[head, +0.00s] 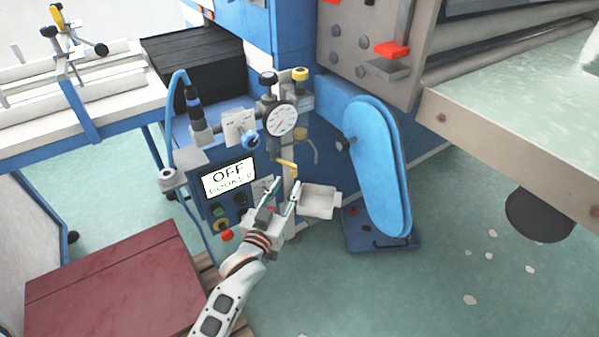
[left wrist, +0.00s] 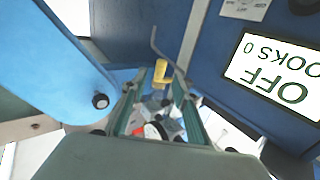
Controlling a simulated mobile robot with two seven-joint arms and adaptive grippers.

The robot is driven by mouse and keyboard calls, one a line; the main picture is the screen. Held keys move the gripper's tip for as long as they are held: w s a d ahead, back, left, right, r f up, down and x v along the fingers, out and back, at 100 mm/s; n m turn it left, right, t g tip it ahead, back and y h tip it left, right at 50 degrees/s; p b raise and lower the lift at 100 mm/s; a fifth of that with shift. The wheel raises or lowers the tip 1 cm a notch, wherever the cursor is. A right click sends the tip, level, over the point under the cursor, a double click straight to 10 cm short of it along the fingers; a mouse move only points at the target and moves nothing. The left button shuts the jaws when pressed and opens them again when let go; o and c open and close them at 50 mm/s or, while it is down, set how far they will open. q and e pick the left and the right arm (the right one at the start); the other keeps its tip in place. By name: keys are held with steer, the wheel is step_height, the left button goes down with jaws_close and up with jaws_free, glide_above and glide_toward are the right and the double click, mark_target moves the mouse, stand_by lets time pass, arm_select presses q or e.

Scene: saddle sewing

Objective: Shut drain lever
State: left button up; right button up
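A small yellow lever (head: 287,165), which looks like the drain lever, sits on the upright pipe below the round dial gauge. My left gripper (head: 287,186) is just below and in front of it, fingers apart and empty. In the left wrist view a yellow part (left wrist: 161,72) shows beyond and close to the fingertips of my left gripper (left wrist: 169,72). I cannot tell whether a finger touches it. My right gripper is not in view.
The blue control box has a screen (head: 228,178) reading OFF and several buttons. A dial gauge (head: 281,119) stands above the lever. A light tray (head: 320,201) is right of my gripper. A blue oval cover (head: 378,165) stands further right. A dark red box (head: 110,285) is at lower left.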

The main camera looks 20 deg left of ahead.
mark_target(293, 175)
arm_select(q)
steer(key=w, duration=0.2)
steer(key=w+b, duration=0.1)
steer(key=w, duration=0.2)
steer(key=shift+w+f, duration=0.3)
steer(key=shift+f, duration=0.05)
steer(key=shift+w, duration=0.35)
steer(key=shift+w+r+b, duration=0.2)
steer(key=shift+w+b, duration=0.1)
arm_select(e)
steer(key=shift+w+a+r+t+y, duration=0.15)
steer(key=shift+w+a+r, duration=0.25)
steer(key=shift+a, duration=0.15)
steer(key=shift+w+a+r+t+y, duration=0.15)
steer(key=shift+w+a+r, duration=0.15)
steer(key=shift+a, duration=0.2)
arm_select(q)
steer(key=shift+c, duration=0.3)
jaws_close()
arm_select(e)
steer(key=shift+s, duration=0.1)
